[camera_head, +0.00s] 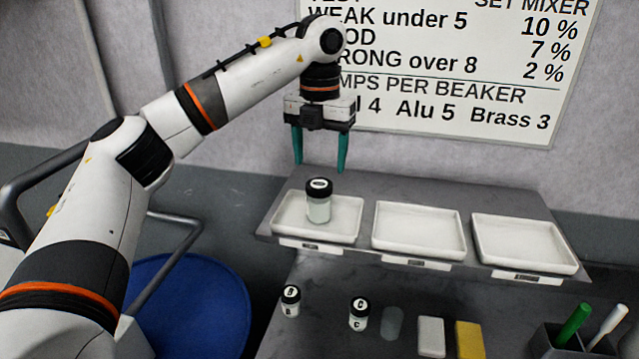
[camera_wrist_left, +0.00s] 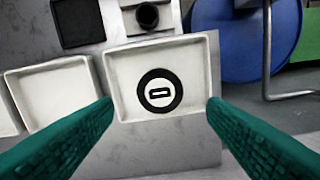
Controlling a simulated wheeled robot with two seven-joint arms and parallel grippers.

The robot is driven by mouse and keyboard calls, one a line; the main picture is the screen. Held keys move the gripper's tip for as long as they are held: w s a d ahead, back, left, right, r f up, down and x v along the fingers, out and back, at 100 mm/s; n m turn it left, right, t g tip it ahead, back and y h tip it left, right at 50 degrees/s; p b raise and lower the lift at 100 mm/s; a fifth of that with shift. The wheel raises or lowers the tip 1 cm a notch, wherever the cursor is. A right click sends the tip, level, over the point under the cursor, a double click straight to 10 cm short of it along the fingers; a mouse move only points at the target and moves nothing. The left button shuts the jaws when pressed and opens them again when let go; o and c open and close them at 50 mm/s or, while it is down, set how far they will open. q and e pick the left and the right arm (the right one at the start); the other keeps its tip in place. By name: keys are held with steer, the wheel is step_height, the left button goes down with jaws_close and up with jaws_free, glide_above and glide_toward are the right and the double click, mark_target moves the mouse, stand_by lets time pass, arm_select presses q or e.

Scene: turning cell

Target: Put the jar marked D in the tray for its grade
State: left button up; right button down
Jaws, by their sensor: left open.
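A white jar with a black lid (camera_head: 319,203) stands upright in the left tray (camera_head: 283,228) on the raised shelf. The pale disc on its lid (camera_wrist_left: 160,91) carries a mark that looks like a D. The middle tray (camera_head: 418,249) and the right tray (camera_head: 525,264) are empty. Their front labels are too small to read. My left gripper (camera_head: 320,168) is open and empty, pointing down above the jar. In the left wrist view its teal fingers (camera_wrist_left: 160,106) are spread on both sides of the jar, apart from it. My right gripper is not in view.
Jars B (camera_head: 290,301) and C (camera_head: 358,314) stand on the lower bench. A wall sign (camera_head: 450,70) hangs behind. A blue drum (camera_head: 190,305) is at left.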

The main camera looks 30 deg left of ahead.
arm_select(q)
step_height(320, 180, up, 5)
steer(key=shift+r, duration=0.1)
stand_by(0.7)
